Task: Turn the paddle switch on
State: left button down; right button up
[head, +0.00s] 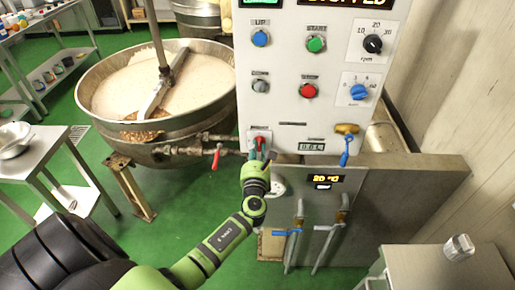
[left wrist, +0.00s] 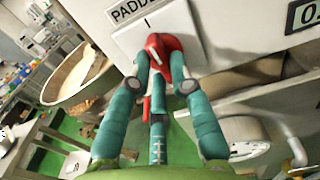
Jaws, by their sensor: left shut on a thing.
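The paddle switch is a red knob (left wrist: 166,44) on a white plate of the control panel (head: 290,110). The left wrist view shows it with a pale pointer line whose upper end lies near a mark "I", under lettering that begins "PADD". My left gripper (head: 258,153) is at the lower left of the panel, and its teal fingers (left wrist: 160,84) are shut on the red knob. My right gripper is not in view.
A big steel kettle (head: 150,143) with pale mass and a stirring arm stands left of the panel. A red-handled valve (head: 216,160) is close to my gripper's left. Blue-handled valves (head: 287,232) are below right. The panel's top display reads "STOPPED", partly cut off.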

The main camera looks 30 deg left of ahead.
pick_arm(q)
jog(key=shift+w+a+r, duration=0.1)
jog(key=shift+a+r, duration=0.1)
jog(key=shift+r, duration=0.3)
jog(key=c, duration=1.1)
grip_release()
jog(key=v, duration=1.1)
jog(key=shift+s+d+f, duration=0.3)
jog(key=shift+d+f, duration=0.05)
jog(key=shift+f, duration=0.05)
